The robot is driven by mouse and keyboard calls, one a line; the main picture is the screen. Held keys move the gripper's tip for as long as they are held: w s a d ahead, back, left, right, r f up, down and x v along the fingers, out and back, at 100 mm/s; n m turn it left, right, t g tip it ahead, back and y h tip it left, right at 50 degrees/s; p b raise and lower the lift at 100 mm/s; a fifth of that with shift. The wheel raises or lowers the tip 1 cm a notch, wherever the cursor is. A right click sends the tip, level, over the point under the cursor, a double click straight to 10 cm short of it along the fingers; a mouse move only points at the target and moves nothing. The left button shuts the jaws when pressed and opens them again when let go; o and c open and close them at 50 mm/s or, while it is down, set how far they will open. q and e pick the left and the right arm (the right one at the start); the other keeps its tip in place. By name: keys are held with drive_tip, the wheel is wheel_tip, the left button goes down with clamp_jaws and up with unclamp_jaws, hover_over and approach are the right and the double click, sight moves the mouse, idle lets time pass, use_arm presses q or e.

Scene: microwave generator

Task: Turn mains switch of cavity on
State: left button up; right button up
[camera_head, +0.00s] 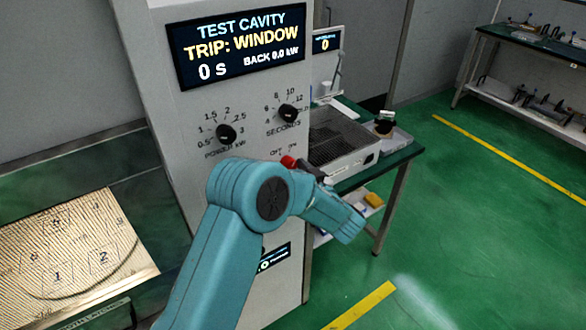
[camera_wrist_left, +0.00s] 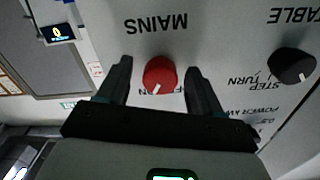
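The red mains switch (camera_head: 288,162) is a round knob on the grey front panel of the test cavity (camera_head: 165,120), under the dials, with OFF and ON printed above it. In the left wrist view, upside down, the red knob (camera_wrist_left: 160,75) sits below the word MAINS, its white pointer line slanting to the lower left. Its position labels there are partly hidden. My left gripper (camera_wrist_left: 160,80) is open, one finger on each side of the knob; gaps show on both sides. In the head view my teal left arm covers the panel below the knob. My right gripper is not in view.
The display (camera_head: 240,45) reads TRIP: WINDOW, 0 s, BACK 0.0 kW. A power dial (camera_head: 226,134) and a seconds dial (camera_head: 288,113) are above the switch. A black knob (camera_wrist_left: 291,65) sits beside it in the wrist view. A green-topped table (camera_head: 398,157) stands to the right.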

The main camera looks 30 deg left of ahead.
use_arm(q)
drive_tip(key=b+v, duration=0.4)
drive_tip(key=v, duration=1.2)
drive_tip(key=shift+b, duration=0.3)
drive_tip(key=shift+d, duration=0.15)
